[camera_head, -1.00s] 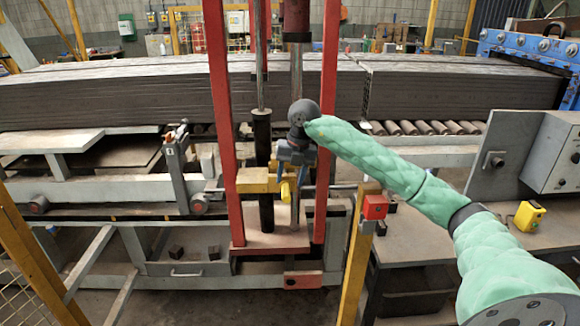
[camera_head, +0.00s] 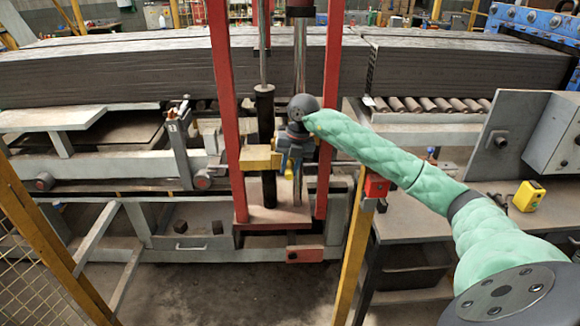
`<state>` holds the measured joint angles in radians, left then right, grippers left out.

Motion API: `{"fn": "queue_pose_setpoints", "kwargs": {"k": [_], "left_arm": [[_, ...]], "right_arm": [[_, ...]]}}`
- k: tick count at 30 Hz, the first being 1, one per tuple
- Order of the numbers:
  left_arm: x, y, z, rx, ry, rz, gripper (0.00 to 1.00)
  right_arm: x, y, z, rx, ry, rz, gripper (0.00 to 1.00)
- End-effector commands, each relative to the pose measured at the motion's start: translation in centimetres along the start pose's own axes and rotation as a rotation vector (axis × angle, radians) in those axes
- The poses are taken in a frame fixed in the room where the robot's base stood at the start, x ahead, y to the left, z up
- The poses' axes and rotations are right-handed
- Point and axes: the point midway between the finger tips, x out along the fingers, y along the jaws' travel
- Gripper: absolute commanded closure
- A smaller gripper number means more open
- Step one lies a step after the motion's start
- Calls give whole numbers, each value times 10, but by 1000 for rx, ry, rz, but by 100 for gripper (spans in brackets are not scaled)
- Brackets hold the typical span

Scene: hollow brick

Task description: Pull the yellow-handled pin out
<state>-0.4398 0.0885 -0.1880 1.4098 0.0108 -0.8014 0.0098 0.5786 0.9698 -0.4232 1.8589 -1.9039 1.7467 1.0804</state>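A yellow block (camera_head: 260,160) is fixed around a dark vertical rod inside the red frame (camera_head: 223,110). Just right of it a small yellow piece (camera_head: 289,171) shows below my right gripper; it looks like the handle of the pin, but most of it is hidden. My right gripper (camera_head: 289,158) points down at the end of the green-sleeved arm, beside the block and over the small yellow piece. Its fingers are too small and covered to tell whether they hold it. The pin's shaft cannot be made out. My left gripper is not in view.
The red uprights stand close on both sides of my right gripper. A yellow post with a red box (camera_head: 376,185) stands below the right forearm. A yellow tool (camera_head: 528,196) lies on the grey bench at right. Stacked dark boards (camera_head: 130,72) fill the back.

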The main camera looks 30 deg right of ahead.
Motion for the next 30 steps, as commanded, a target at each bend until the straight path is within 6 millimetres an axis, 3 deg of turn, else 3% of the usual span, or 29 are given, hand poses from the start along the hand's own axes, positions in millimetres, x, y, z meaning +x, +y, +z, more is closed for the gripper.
{"fn": "queue_pose_setpoints", "kwargs": {"k": [30], "left_arm": [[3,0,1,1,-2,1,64]], "right_arm": [[0,0,-27,0,-1,0,100]]}}
